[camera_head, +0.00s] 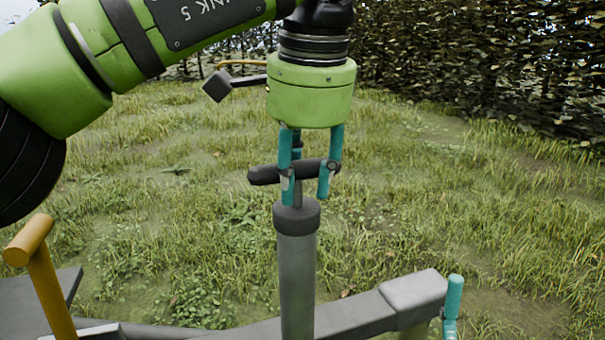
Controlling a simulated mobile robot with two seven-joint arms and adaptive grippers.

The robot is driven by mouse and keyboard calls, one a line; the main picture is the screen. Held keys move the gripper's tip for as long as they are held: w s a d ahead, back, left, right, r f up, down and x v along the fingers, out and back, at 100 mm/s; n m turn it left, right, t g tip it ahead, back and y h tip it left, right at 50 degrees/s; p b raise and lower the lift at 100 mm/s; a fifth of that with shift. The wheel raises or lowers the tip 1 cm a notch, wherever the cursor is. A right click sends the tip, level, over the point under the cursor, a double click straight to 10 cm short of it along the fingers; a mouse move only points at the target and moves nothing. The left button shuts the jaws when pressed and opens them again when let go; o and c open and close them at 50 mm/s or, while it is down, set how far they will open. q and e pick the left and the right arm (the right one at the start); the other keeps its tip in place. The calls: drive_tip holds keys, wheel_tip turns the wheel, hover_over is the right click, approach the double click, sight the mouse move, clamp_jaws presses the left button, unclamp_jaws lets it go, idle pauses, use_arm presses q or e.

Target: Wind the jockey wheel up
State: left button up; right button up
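The jockey wheel's grey tube (297,270) stands upright at the middle of the head view, with a darker collar on top. A dark crank bar (264,175) lies crosswise above it on a thin shaft. My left gripper (306,187) points straight down over the crank. Its teal fingers stand apart, one on each side of the shaft, reaching down past the bar. I see a gap between them; whether either touches the bar is unclear. The wheel itself is out of view below.
A grey drawbar (356,316) runs along the bottom to a blocky end (414,293), with a teal upright piece (454,296) beside it. An orange lever (44,270) rises at lower left. Grass surrounds this; a hedge (470,60) closes the back.

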use_arm(q)
drive_tip(key=o, duration=0.4)
drive_tip(key=shift+s+f, duration=0.1)
drive_tip(key=shift+f, duration=0.05)
drive_tip(key=shift+r, duration=0.5)
drive_tip(key=shift+s+d+r, duration=0.1)
drive_tip(key=shift+s+r, duration=0.1)
drive_tip(key=shift+r, duration=0.9)
drive_tip(key=shift+s+d+r, duration=0.1)
drive_tip(key=shift+s+r, duration=0.15)
drive_tip(key=shift+r, duration=0.85)
drive_tip(key=shift+s+d+r, duration=0.1)
drive_tip(key=shift+s+r, duration=0.1)
drive_tip(key=shift+r, duration=0.9)
